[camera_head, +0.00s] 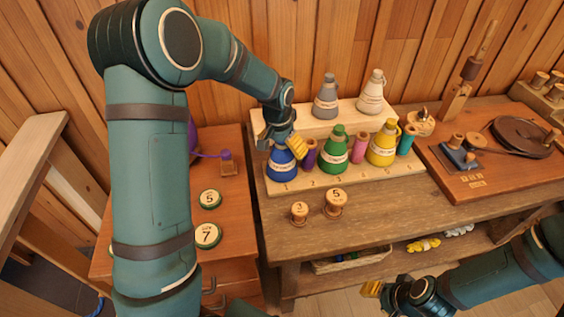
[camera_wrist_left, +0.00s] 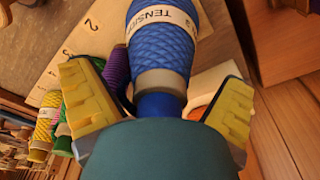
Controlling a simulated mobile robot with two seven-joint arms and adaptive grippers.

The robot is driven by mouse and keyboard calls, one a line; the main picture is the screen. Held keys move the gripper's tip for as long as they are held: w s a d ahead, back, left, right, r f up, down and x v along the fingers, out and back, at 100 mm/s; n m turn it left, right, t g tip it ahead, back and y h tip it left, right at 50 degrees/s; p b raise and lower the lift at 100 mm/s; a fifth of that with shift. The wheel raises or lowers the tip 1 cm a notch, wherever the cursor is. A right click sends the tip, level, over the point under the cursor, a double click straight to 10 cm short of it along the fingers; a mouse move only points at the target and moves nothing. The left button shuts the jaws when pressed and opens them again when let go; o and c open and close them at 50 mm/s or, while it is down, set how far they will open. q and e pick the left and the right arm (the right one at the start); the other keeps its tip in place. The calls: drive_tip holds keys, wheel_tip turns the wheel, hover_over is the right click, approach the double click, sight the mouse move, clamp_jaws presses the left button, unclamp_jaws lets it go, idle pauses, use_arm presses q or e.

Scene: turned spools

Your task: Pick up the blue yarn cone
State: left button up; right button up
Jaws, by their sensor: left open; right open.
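The blue yarn cone (camera_head: 281,164) stands upright at the left end of the front board, with a pale label band around it. My left gripper (camera_head: 285,143) is at the top of the cone and hides its upper part in the head view. In the left wrist view the blue cone (camera_wrist_left: 160,45) lies between the two yellow finger pads of the left gripper (camera_wrist_left: 158,105), which are apart, with space on both sides. My right gripper (camera_head: 386,291) is open and empty at the lower right, in front of the table and away from the cones.
A purple spool (camera_head: 310,153), green cone (camera_head: 335,150), pink spool (camera_head: 358,148) and yellow cone (camera_head: 383,145) stand to the right on the same board. Grey (camera_head: 326,98) and cream (camera_head: 371,95) cones stand behind. Small wooden spools (camera_head: 335,203) stand in front.

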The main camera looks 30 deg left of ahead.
use_arm(q)
drive_tip(key=shift+c, duration=0.2)
drive_tip(key=c, duration=1.5)
drive_tip(key=shift+r, duration=0.15)
